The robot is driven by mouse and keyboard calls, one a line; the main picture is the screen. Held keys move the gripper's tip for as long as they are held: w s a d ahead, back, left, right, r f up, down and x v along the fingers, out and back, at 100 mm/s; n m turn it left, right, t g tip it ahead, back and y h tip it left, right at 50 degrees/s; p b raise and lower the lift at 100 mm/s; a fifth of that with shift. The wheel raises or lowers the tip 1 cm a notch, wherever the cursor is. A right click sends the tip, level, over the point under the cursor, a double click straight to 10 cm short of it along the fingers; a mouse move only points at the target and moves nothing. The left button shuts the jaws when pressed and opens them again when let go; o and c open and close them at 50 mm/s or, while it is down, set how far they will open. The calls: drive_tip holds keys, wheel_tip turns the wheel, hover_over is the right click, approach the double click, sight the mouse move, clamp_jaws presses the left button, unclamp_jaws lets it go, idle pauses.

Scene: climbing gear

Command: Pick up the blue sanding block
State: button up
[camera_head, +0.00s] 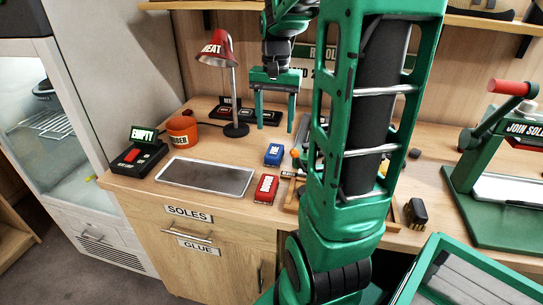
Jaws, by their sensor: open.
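A small blue block with a pale label (273,154) lies on the wooden workbench, right of the dark flat plate and behind a red block. It looks like the blue sanding block; its label is too small to read. My gripper (274,127) hangs above and behind it, fingers pointing down, wide apart and empty. The gap between the fingers and the blue block is hard to judge. My green arm hides part of the bench to the right.
A red labelled block (265,189) lies in front of the blue one. A dark plate (206,177), an orange pot (182,131) and a red lamp (217,49) stand to the left. A wooden tray is partly behind my arm. A green press (490,165) stands at right.

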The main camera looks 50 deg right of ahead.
hover_over(274, 150)
drive_tip(key=f, duration=0.4)
drive_tip(key=shift+s+a+f, duration=0.2)
drive_tip(key=shift+s+a, duration=0.1)
drive_tip(key=shift+w+d+f, duration=0.15)
drive_tip(key=shift+f, duration=1.2)
drive_tip(key=shift+w+d+f, duration=0.1)
drive_tip(key=shift+f, duration=1.25)
drive_tip(key=c, duration=1.2)
